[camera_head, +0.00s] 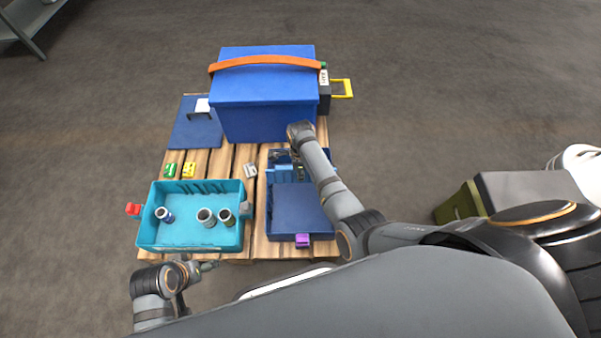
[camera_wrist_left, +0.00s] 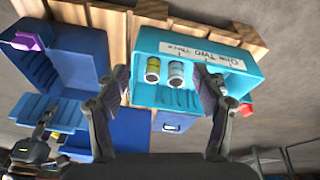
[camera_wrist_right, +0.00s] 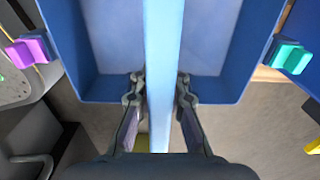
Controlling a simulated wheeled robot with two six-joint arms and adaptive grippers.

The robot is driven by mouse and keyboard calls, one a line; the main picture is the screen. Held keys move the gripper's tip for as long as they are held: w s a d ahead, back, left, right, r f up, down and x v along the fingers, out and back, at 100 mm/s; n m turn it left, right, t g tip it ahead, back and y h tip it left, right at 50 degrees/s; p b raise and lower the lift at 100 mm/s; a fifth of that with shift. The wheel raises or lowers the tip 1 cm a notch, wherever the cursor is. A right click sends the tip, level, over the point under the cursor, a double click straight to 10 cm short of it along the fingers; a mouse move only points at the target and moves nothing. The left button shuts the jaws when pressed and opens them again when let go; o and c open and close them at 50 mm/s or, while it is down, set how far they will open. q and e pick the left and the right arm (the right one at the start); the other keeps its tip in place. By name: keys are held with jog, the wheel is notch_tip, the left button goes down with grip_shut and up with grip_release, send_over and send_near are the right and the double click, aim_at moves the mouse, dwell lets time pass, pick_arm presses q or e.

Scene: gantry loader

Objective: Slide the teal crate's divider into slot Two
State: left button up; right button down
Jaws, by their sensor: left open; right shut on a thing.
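The teal crate (camera_head: 190,242) sits at the near left of the wooden pallet. It holds three small cylinders (camera_head: 206,217) and no divider shows in it. In the left wrist view the teal crate (camera_wrist_left: 255,60) has a white label (camera_wrist_left: 200,52) reading One, Two, Three. My right gripper (camera_wrist_right: 160,92) is shut on a light blue divider panel (camera_wrist_right: 164,45), over the blue crate (camera_wrist_right: 215,35). In the head view the divider (camera_head: 282,174) shows at the blue crate's far part. My left gripper (camera_wrist_left: 163,75) is open and empty, near the teal crate's near side.
A large blue chest (camera_head: 265,122) with an orange handle stands at the back. A blue lid (camera_head: 190,135), green and yellow blocks (camera_head: 189,170) and a grey piece (camera_head: 250,170) lie on the pallet. The blue crate has a purple latch (camera_head: 302,240); the teal one a red latch (camera_head: 133,209).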

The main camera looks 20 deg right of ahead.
jog(key=shift+f+b, duration=1.25)
jog(key=shift+f, duration=0.05)
pick_arm(q)
jog(key=f, duration=0.1)
jog(key=f+t, duration=0.1)
jog(key=d+f+t, duration=0.1)
jog(key=shift+w+d+f+h, duration=0.1)
jog(key=shift+w+h, duration=0.2)
jog(key=shift+w, duration=0.1)
jog(key=shift+r, duration=0.25)
pick_arm(e)
jog(key=shift+r, duration=0.1)
pick_arm(q)
jog(key=shift+r+p, duration=0.85)
jog(key=shift+p, duration=0.25)
